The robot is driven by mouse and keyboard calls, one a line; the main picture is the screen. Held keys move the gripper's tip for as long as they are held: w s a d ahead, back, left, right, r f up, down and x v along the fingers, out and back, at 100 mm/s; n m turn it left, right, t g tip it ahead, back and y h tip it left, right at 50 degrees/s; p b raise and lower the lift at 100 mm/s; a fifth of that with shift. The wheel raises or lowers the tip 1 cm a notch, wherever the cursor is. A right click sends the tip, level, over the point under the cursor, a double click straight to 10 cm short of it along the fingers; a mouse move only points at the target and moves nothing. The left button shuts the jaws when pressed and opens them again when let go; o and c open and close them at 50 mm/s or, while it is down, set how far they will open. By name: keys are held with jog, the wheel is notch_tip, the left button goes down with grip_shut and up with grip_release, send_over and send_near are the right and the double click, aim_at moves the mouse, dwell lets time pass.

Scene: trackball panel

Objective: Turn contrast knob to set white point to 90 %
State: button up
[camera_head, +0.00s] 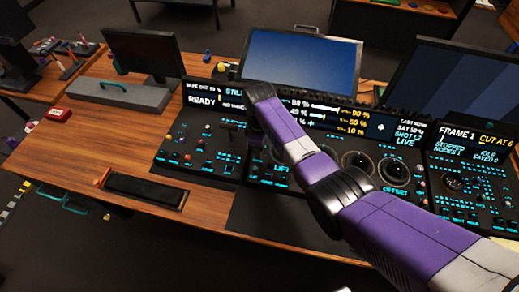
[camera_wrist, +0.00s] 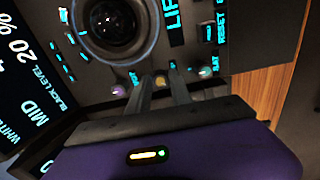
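My gripper (camera_wrist: 158,84) points at the control panel in the wrist view, with its two dark fingers a small gap apart. A small yellow knob (camera_wrist: 160,80) sits between the fingertips and nearly fills the gap; I cannot tell whether they touch it. Its label is hidden, so I cannot confirm that it is the contrast knob. A display (camera_wrist: 30,70) shows BLACK LEVEL, MID and part of WHITE; the white value is not readable. In the head view my arm hides the fingers.
A trackball (camera_wrist: 113,22) lies just above the knobs in the wrist view, beside a LIFT label and a RESET button (camera_wrist: 209,33). In the head view, more trackballs (camera_head: 392,171) are right of my arm. A monitor (camera_head: 302,62) stands behind the panel.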

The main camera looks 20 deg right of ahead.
jog(key=shift+o, duration=1.1)
notch_tip(320, 180, up, 8)
jog(key=shift+f, duration=0.1)
